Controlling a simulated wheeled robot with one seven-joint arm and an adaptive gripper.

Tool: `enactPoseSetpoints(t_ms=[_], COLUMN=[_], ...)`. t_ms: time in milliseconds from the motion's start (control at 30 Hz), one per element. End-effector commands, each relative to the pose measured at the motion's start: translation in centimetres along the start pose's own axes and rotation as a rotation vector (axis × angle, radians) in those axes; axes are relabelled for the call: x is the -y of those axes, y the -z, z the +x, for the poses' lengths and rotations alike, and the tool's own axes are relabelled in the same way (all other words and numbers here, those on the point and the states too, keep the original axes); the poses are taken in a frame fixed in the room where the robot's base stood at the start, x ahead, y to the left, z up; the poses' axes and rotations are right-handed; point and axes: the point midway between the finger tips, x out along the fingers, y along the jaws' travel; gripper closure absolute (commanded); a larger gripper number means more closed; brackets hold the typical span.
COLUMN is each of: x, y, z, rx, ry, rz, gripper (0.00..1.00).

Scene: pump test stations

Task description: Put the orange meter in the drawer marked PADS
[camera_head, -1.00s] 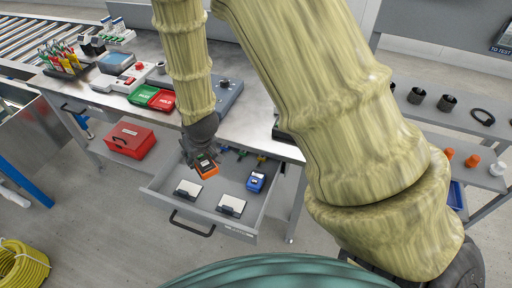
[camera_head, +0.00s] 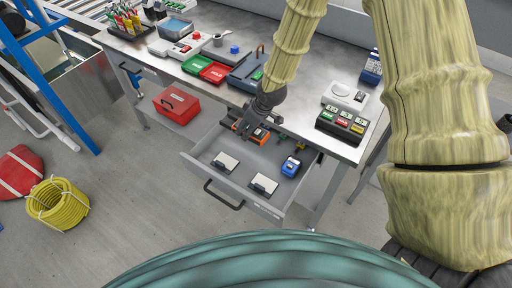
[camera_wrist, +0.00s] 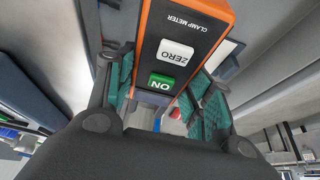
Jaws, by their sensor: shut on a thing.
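The orange meter (camera_wrist: 182,50), labelled CLAMP METER with ZERO and ON buttons, is between the green-padded fingers of my gripper (camera_wrist: 165,100) in the wrist view. In the head view my gripper (camera_head: 253,127) is shut on the orange meter (camera_head: 260,135) at the back of an open drawer (camera_head: 203,166) under the bench. I cannot tell whether the meter touches the drawer floor. The drawer's front label is too small to read. Inside it are two pale cards with dark edges (camera_head: 226,161) (camera_head: 264,184) and a blue meter (camera_head: 291,166).
The bench top (camera_head: 300,105) overhangs the drawer's back. A red box (camera_head: 177,104) sits on the lower shelf. A yellow hose coil (camera_head: 58,203) lies on the floor.

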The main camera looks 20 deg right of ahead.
Motion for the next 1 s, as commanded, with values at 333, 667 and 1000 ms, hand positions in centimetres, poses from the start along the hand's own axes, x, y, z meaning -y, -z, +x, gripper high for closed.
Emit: enactPoseSetpoints(t_ms=[333, 667, 1000], x=[0.1, 0.0, 0.1], y=[-1.6, -2.2, -3.4], z=[3.8, 5.2, 8.2], rx=[0.002, 0.001, 0.001], ry=[0.000, -0.001, 0.000], rz=[0.001, 0.001, 0.001], gripper=[0.79, 0.79, 0.79])
